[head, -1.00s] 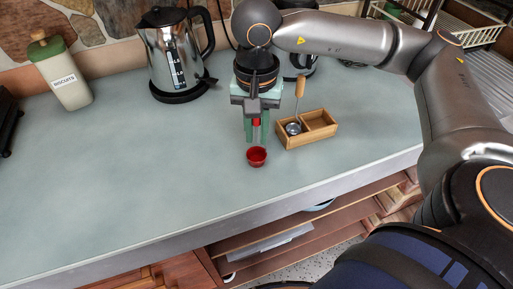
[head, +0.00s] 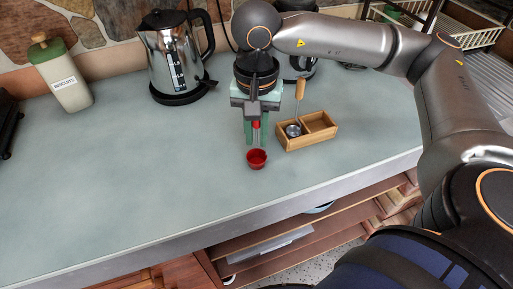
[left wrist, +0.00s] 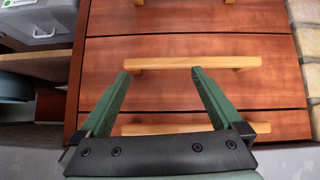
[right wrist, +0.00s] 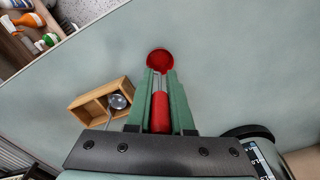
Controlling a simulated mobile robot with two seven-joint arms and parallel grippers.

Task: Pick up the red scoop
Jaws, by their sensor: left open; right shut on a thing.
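The red scoop has a round red bowl (head: 257,159), low over the counter in the head view. Its red handle stands up between the fingers of my right gripper (head: 256,141). In the right wrist view the handle (right wrist: 160,112) lies between the green fingers of the right gripper (right wrist: 160,73), with the bowl just past the fingertips. The right gripper is shut on the handle. I cannot tell whether the bowl touches the counter. My left gripper (left wrist: 160,72) is open and empty, in front of wooden drawers, and is outside the head view.
A wooden two-part box (head: 308,131) with a metal scoop (head: 294,130) stands close right of the right gripper. Drawers with bar handles (left wrist: 192,63) face the left gripper.

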